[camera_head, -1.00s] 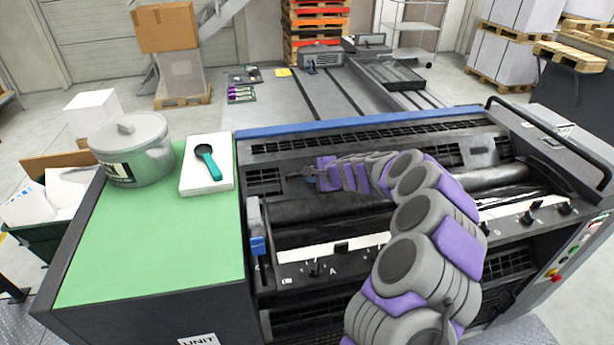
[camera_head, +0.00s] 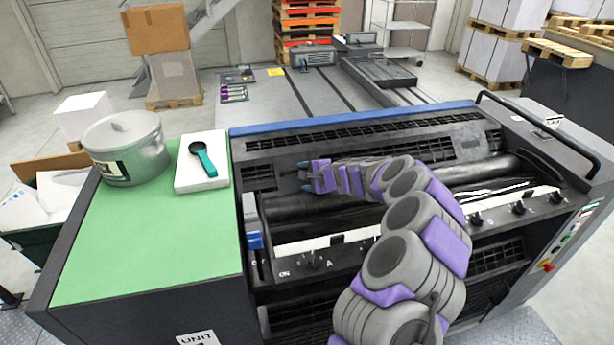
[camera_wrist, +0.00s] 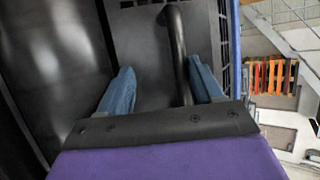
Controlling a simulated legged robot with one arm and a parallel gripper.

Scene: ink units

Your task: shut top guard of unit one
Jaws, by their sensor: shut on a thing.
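Unit one is the dark press with the "UNIT" label (camera_head: 197,338) on its front, in the head view. Its top guard (camera_head: 370,141) is the black slotted panel behind the rollers, below a blue edge, and stands open with the rollers exposed. My gripper (camera_head: 304,176) is at the left-middle of this guard. In the wrist view, my gripper (camera_wrist: 163,88) has its two blue fingers on either side of a black bar handle (camera_wrist: 177,50) on a grey panel. It is shut on this handle, which lies close to the right finger. My arm hides part of the rollers and guard.
A green top (camera_head: 150,240) at the left carries a grey pot (camera_head: 126,150) and a white block (camera_head: 188,181) with a dark green scoop (camera_head: 203,160). A black rail (camera_head: 530,130) rises at the right. A control panel (camera_head: 562,245) is at the right side.

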